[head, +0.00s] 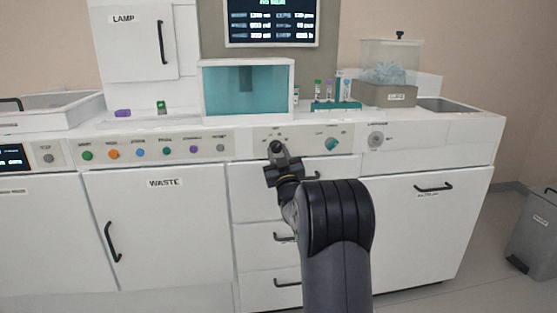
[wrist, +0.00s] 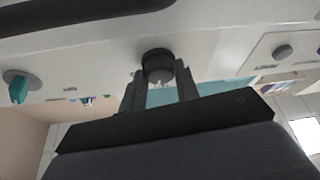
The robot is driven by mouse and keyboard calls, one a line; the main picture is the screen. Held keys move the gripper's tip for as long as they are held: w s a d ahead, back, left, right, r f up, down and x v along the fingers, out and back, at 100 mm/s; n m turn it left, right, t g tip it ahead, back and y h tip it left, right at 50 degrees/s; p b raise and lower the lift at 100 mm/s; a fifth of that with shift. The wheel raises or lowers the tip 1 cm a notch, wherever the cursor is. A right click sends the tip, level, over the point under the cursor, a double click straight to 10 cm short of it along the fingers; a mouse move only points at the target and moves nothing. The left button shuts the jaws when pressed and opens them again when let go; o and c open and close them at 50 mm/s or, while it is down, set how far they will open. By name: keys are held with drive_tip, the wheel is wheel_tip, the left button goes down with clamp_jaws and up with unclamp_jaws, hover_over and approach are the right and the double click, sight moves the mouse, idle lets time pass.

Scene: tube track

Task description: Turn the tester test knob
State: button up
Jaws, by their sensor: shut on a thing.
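A dark round knob (wrist: 158,64) sticks out of the white front panel (head: 300,139) below the teal-windowed box (head: 248,92). In the wrist view the knob sits between the two fingers of my gripper (wrist: 159,85), which is shut on it. In the head view my gripper (head: 279,153) is at the panel and mostly covers the knob. The labels around the knob are too small to read. A teal knob (head: 332,144) is on the same panel to the right; it also shows at the left of the wrist view (wrist: 19,88).
A row of coloured buttons (head: 139,152) runs along the panel to the left. A grey dial (head: 376,139) is to the right. Drawer handles (head: 284,237) stick out below. A tube rack (head: 335,106) stands on the counter. A grey bin (head: 535,230) is on the floor at right.

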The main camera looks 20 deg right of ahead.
drive_tip(key=shift+m, duration=0.3)
drive_tip(key=o, duration=1)
drive_tip(key=shift+c, duration=0.2)
drive_tip(key=p+v, duration=0.1)
drive_tip(key=v, duration=0.9)
drive_tip(key=shift+s+f, duration=0.2)
drive_tip(key=shift+s, duration=0.15)
drive_tip(key=shift+w+a, duration=0.1)
drive_tip(key=shift+a, duration=0.05)
drive_tip(key=shift+b+x, duration=0.55)
drive_tip(key=shift+x, duration=4.8)
